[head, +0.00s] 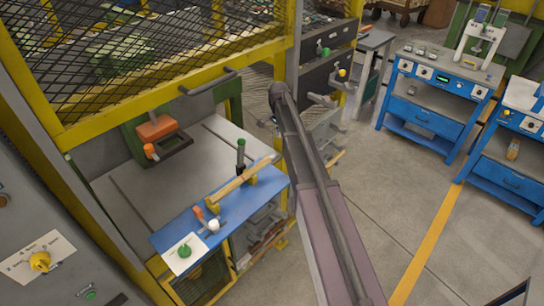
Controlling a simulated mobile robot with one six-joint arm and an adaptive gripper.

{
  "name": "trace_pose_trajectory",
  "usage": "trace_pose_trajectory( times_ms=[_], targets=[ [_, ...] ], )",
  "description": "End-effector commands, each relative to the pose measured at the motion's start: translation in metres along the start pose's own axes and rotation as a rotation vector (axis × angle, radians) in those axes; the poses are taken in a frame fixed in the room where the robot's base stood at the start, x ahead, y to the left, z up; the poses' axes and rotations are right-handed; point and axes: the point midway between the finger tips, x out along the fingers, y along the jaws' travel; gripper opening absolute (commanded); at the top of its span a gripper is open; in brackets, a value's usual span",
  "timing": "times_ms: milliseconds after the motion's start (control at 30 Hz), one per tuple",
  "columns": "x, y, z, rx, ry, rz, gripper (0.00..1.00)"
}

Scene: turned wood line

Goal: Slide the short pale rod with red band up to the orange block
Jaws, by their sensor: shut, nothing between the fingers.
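A pale wooden rod (240,181) lies slanted across yellow supports on the blue work surface (165,236). I cannot make out a red band on it, so I cannot tell whether it is the short rod. An orange block-like part (156,128) sits at the back of the grey machine table, apart from the rod. A smaller orange-red piece (198,212) lies near the rod's lower left end. I cannot tell which orange part is the block. My arm crosses the middle of the head view, right of the blue surface. My gripper cannot be made out.
A white ball-like knob (213,226) and a white plate (176,262) with a green knob (184,251) are on the blue surface. A dark upright handle (240,154) stands behind the rod.

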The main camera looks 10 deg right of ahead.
Motion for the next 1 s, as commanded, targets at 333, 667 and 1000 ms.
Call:
trace_pose_trajectory(
  times_ms=[333, 667, 1000],
  targets=[
    [0.006, 0.001, 0.000, -0.001, 0.000, 0.000, 0.00],
    [0.029, 0.001, -0.001, -0.001, 0.000, 0.000, 0.00],
    [0.055, 0.001, -0.001, 0.000, 0.000, 0.000, 0.00]
  ],
)
